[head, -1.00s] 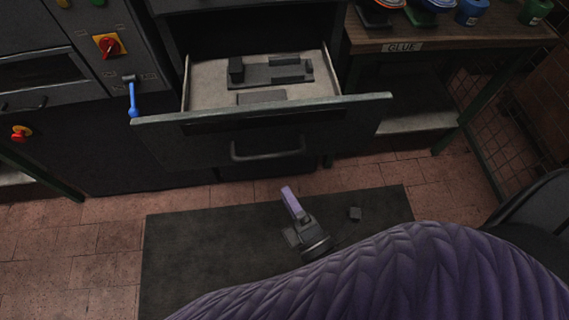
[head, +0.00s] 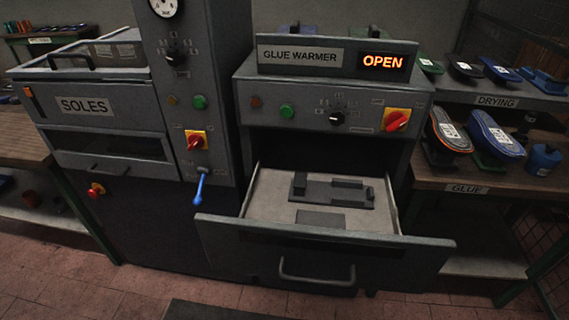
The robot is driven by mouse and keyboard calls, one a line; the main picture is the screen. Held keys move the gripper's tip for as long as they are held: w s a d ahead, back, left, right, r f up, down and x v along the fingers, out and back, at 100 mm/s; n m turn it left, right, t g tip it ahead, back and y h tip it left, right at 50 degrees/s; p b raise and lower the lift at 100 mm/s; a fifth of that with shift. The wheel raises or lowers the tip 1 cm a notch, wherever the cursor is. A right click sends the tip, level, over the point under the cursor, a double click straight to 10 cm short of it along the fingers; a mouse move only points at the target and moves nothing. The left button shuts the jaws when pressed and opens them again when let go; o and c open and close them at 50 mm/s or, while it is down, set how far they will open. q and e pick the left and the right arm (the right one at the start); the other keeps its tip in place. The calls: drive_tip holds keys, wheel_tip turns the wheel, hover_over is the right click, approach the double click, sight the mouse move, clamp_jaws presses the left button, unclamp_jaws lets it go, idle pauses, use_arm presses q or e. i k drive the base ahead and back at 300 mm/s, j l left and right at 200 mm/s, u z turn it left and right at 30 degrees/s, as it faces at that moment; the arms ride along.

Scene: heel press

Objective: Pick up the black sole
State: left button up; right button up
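A dark sole with an orange rim and a white label (head: 449,131) leans on a stand at the front of the glue table, at the right. A blue sole with a white label (head: 495,133) leans just right of it. Another black sole with a small white label (head: 466,69) lies on the drying shelf (head: 500,101) above, between a green one (head: 430,66) and a blue one (head: 502,73). I cannot tell which dark one is the task's black sole. Neither of my grippers is in view.
The glue warmer's drawer (head: 325,241) stands open, with a dark stepped fixture (head: 335,193) inside. The warmer's sign (head: 383,62) reads OPEN. A blue pot (head: 543,160) stands right of the soles. A blue-handled lever (head: 200,187) hangs left of the drawer.

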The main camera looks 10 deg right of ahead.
sight(458, 63)
drive_tip(key=z, duration=1.3)
